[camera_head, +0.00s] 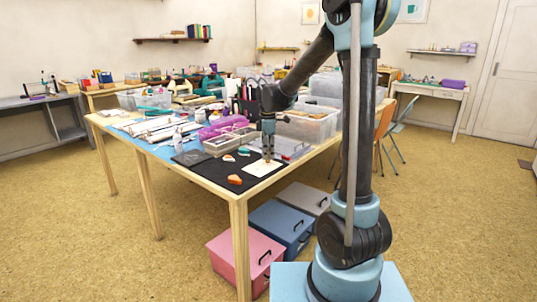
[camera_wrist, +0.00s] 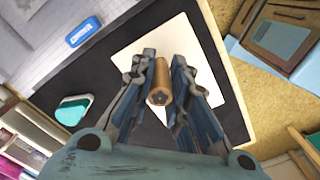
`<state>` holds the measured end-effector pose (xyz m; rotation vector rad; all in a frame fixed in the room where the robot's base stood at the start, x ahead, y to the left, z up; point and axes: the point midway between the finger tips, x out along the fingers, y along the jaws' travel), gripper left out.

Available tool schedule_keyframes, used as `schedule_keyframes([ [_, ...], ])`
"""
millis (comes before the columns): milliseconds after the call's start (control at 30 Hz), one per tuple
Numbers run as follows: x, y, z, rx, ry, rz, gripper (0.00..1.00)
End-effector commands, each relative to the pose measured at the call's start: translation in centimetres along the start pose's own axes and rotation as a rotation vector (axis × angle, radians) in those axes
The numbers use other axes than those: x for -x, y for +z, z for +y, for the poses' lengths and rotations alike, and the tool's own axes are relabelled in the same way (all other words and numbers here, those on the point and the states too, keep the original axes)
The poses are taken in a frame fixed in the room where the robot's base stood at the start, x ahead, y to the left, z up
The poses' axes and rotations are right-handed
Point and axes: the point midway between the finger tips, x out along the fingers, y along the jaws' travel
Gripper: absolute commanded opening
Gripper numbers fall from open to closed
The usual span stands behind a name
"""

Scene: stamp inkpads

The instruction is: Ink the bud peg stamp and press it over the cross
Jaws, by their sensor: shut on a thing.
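A brown wooden peg stamp (camera_wrist: 161,80) stands between the two fingers of my gripper (camera_wrist: 165,88) in the wrist view. A dark star-like mark shows on its near end. My gripper (camera_head: 268,156) is shut on it, over a cream card (camera_head: 262,169) on the black mat. The card also shows in the wrist view (camera_wrist: 133,47). The cross is not visible; fingers and peg cover part of the card. I cannot tell whether the peg touches it. A teal pad (camera_head: 243,152) lies left of the card, also in the wrist view (camera_wrist: 73,108). An orange pad (camera_head: 235,180) lies nearer the front.
The black mat (camera_head: 214,176) is mostly clear in front. A compartment tray (camera_head: 222,145) and clear bins (camera_head: 308,125) crowd behind. A small red-and-white item (camera_head: 228,158) lies near the tray. Pink and blue boxes (camera_head: 246,257) sit on the floor under the table edge.

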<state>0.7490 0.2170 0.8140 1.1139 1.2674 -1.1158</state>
Motion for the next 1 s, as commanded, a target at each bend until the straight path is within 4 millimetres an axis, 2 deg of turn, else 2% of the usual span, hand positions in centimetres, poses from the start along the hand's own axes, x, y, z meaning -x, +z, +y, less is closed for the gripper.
schedule_keyframes([
  [1000, -0.85, 0.13, 0.04, -0.002, 0.000, 0.000, 0.00],
])
